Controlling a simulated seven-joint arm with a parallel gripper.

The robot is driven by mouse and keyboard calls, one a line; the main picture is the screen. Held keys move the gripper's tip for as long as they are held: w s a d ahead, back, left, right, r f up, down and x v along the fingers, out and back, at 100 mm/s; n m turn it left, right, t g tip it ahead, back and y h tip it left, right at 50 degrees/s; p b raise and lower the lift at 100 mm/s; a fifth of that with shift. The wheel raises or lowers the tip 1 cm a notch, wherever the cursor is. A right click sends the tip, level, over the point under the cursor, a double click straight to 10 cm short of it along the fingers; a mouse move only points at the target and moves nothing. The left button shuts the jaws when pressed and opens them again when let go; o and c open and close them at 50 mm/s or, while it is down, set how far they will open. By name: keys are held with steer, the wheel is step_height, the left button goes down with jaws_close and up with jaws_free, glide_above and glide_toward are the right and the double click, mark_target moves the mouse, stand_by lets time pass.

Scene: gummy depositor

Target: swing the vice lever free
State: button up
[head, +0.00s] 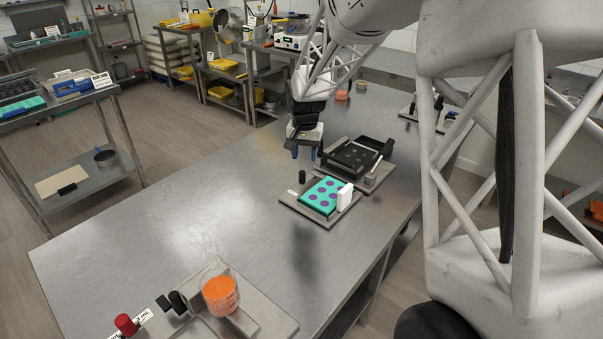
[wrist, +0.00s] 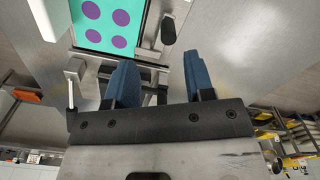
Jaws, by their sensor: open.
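The vice (head: 328,217) is a flat metal plate on the table holding a teal mould (head: 319,197) with purple round cavities. A short black upright handle (head: 302,177) stands at its far left edge and looks like the vice lever; it also shows in the wrist view (wrist: 168,30). A white block (head: 345,196) stands at the mould's right side. My gripper (head: 304,153) points down, open and empty, beyond the handle and apart from it. In the wrist view its blue fingers (wrist: 160,78) are spread, with the handle ahead of them. The lever's base is unclear.
A black tray (head: 350,155) on a metal plate sits just behind the vice, close to my gripper. A cup of orange material (head: 220,292) stands on a front plate with a red knob (head: 126,324). The table's left middle (head: 170,215) is clear.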

mark_target(302, 172)
steer(key=shift+w+a+f, duration=0.3)
steer(key=shift+w+f, duration=0.4)
steer(key=shift+w, duration=0.05)
steer(key=shift+f, duration=3.9)
jaws_close()
